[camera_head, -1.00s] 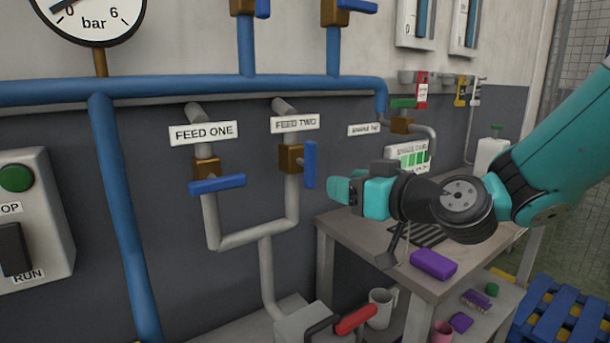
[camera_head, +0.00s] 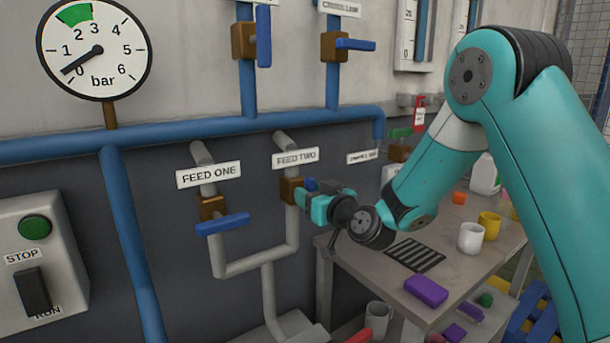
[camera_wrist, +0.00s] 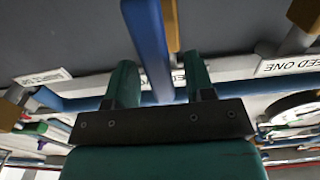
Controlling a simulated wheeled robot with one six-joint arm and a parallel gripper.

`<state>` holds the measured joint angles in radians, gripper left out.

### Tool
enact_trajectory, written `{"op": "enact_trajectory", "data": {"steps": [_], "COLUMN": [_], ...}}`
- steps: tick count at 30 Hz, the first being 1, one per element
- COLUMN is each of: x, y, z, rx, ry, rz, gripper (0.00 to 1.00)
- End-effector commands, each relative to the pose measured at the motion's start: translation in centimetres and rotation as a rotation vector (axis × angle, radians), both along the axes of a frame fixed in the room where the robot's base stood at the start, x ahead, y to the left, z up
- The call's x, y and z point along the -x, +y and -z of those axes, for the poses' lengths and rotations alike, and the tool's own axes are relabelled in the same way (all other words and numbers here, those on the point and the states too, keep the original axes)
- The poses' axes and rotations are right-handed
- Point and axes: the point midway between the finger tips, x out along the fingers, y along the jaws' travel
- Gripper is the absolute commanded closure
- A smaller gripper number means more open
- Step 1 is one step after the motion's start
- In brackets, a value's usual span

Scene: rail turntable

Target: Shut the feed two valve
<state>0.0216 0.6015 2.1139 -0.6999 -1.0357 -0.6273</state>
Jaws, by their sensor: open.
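The feed two valve has a brass body (camera_head: 290,191) on a grey pipe under the FEED TWO label (camera_head: 295,159). Its blue lever is mostly hidden by my gripper (camera_head: 308,203) in the head view. In the wrist view the blue lever (camera_wrist: 148,45) runs between my two green fingers. My gripper (camera_wrist: 160,80) is open, with a finger on each side of the lever and gaps showing. I cannot tell whether either finger touches it. The lever's present angle to the pipe is hard to see.
The feed one valve's blue lever (camera_head: 222,224) sits crosswise to its pipe, to the left. Blue pipes (camera_head: 180,131) run above. A pressure gauge (camera_head: 95,50) and a STOP/RUN switch box (camera_head: 38,260) are further left. A table (camera_head: 385,275) with cups stands to the right below.

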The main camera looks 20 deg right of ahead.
Motion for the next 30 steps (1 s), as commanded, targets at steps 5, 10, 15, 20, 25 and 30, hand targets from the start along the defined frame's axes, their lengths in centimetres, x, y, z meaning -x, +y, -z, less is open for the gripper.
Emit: {"op": "enact_trajectory", "data": {"steps": [5, 10, 15, 20, 25, 30], "x": [-1.9, -2.5, -2.5, -2.5, -2.5, -2.5], "y": [0.6, 0.8, 0.8, 0.8, 0.8, 0.7], "z": [-0.2, 0.0, 0.1, 0.0, 0.0, 0.1], "rx": [0.000, 0.000, -0.001, -0.001, -0.001, -0.015], "ry": [0.001, 0.000, 0.000, 0.000, 0.001, 0.006], "rz": [-0.001, -0.001, 0.000, 0.000, 0.000, 0.000], "gripper": [0.51, 0.51, 0.51, 0.81, 1.00, 1.00]}}
